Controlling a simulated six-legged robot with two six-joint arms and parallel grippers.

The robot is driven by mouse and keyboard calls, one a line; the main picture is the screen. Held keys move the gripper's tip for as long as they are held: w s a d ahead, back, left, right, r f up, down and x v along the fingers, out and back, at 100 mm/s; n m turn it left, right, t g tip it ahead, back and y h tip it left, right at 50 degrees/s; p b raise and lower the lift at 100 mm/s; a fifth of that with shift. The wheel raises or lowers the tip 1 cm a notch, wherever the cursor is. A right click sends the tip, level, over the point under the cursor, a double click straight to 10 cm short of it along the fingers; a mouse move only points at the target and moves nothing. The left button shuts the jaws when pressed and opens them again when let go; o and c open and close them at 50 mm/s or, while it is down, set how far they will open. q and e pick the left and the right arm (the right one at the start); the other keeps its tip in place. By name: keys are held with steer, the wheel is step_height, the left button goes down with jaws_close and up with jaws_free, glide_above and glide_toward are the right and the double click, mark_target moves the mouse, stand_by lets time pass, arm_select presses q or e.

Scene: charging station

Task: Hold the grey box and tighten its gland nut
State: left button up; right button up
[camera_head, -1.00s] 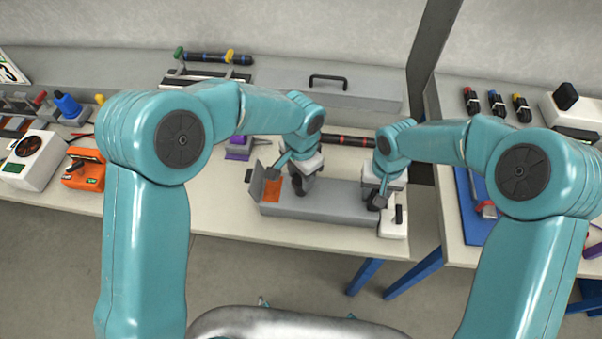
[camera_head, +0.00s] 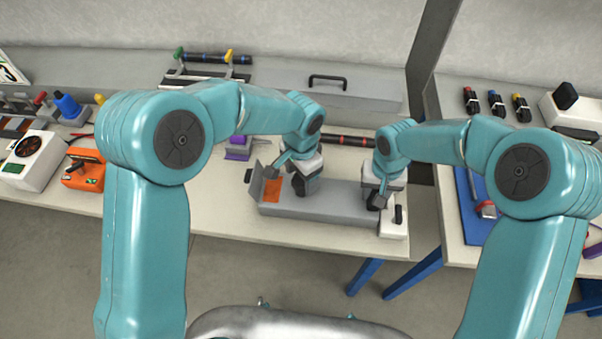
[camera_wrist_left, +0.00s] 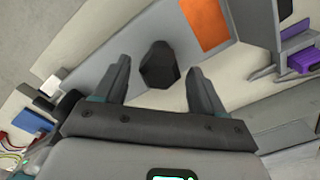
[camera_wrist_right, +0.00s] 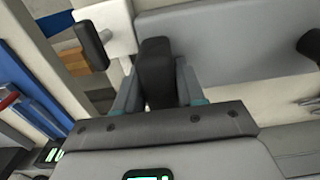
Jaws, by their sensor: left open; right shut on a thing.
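The grey box (camera_head: 325,206) lies long and flat on the bench, with an orange patch (camera_head: 273,190) near its left end. A dark faceted gland nut (camera_wrist_left: 158,65) stands on it in the left wrist view. My left gripper (camera_head: 300,186) is open over the box; in its wrist view the fingers (camera_wrist_left: 160,85) are on either side of the nut, with gaps visible. My right gripper (camera_head: 376,198) is shut on a dark block (camera_wrist_right: 156,65) at the box's right end. The fingers hide part of the block.
A white unit with a black switch (camera_head: 398,215) is beside the box's right end. An orange device (camera_head: 84,170) stands at left. The bench edge runs close in front of the box.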

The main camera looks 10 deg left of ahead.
arm_select(q)
step_height(320, 180, up, 12)
stand_by(0.4)
stand_by(0.4)
steer(key=n+g+h, duration=0.1)
steer(key=n+h, duration=0.3)
steer(key=n, duration=2)
glide_toward(299, 177)
steer(key=x, duration=0.9)
steer(key=shift+s+d+f, duration=0.1)
